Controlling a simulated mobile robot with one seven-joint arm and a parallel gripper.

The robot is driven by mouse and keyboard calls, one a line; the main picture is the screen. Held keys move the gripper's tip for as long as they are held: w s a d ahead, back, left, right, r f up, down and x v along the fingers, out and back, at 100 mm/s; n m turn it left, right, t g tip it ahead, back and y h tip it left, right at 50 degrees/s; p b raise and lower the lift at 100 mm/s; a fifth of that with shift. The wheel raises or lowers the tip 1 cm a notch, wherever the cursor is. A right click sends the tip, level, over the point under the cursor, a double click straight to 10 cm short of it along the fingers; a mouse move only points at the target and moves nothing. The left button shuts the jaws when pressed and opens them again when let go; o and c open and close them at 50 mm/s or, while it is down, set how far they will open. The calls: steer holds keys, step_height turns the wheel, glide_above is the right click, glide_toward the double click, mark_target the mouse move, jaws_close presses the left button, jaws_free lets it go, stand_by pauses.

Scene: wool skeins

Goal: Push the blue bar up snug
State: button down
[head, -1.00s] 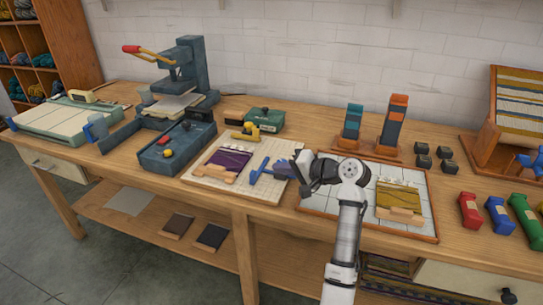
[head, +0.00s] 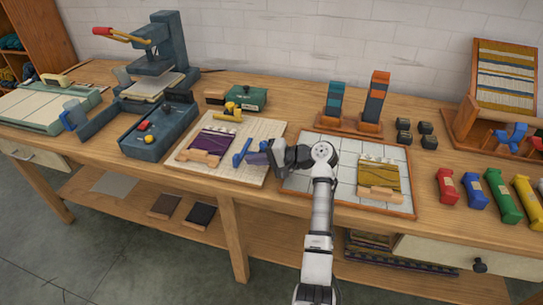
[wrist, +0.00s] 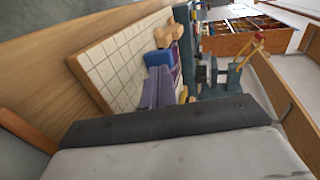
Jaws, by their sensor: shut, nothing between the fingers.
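The blue bar (head: 241,153) stands on the gridded cream board, right of a purple woven piece (head: 214,140), with a gap between them. My gripper (head: 257,158) is shut and empty, low over the board on the right side of the bar. Its purplish fingers (wrist: 160,88) point at the bar, which shows as a blue block (wrist: 158,58) just beyond the fingertips in the wrist view. I cannot tell whether they touch. Part of the bar is hidden there by the fingers. Wooden blocks (head: 201,157) lie at the near edge of the purple piece.
A yellow tool (head: 227,115) lies at the board's far side. A dark blue tray (head: 158,133) stands to the left. A second tiled board with a mustard woven piece (head: 378,176) lies on the right, beneath my arm. Colored bars line the table's right.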

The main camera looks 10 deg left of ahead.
steer(key=shift+a, duration=1)
steer(key=a, duration=0.5)
steer(key=shift+w+a+p, duration=0.15)
steer(key=shift+p, duration=0.25)
